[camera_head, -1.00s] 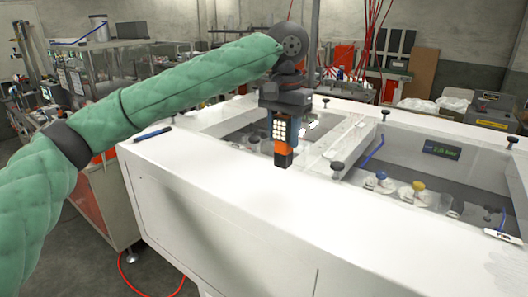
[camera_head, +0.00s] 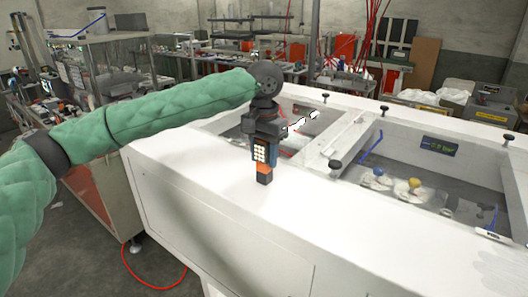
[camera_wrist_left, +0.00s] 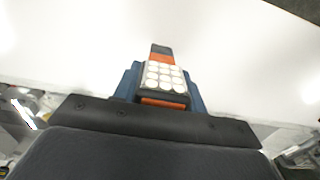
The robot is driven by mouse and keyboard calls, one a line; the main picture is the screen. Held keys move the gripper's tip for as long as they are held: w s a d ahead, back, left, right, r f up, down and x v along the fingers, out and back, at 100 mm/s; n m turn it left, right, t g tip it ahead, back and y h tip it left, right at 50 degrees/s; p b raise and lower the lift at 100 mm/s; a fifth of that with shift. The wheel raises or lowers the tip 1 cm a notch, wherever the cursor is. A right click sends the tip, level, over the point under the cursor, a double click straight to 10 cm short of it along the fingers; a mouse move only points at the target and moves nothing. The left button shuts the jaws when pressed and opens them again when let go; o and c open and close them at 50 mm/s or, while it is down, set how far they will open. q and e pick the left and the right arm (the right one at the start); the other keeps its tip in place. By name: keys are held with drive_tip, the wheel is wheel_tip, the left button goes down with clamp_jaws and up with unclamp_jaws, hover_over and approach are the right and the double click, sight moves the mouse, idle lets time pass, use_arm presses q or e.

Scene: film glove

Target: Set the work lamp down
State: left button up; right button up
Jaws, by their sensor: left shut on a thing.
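The work lamp (camera_head: 264,166) is a small orange and black block with a lit grid of round white LEDs. It is upright over the white top of the cabinet (camera_head: 215,180), near its front left part. Its black lower end appears at or very near the surface; I cannot tell if it touches. My left gripper (camera_head: 266,150) is shut on the lamp from above, with blue fingers on both sides. In the left wrist view the lamp (camera_wrist_left: 165,82) sits between the blue fingers, its LEDs facing the camera. My right gripper is not in view.
The cabinet has sunken, clear-walled bays with a blue-capped and a yellow-capped item (camera_head: 414,184) inside. Black knobs (camera_head: 335,165) stand up along the bay rims. The white top in front of the lamp is clear. A red hose (camera_head: 150,280) lies on the floor.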

use_arm(q)
drive_tip(key=shift+f, duration=0.1)
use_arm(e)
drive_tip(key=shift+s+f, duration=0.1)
use_arm(q)
drive_tip(key=o, duration=1.2)
drive_tip(key=shift+c, duration=0.2)
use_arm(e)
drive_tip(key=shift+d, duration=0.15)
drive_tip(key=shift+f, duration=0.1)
use_arm(q)
drive_tip(key=shift+r, duration=0.4)
wheel_tip(320, 180, up, 11)
drive_tip(key=b, duration=0.3)
drive_tip(key=shift+r, duration=0.2)
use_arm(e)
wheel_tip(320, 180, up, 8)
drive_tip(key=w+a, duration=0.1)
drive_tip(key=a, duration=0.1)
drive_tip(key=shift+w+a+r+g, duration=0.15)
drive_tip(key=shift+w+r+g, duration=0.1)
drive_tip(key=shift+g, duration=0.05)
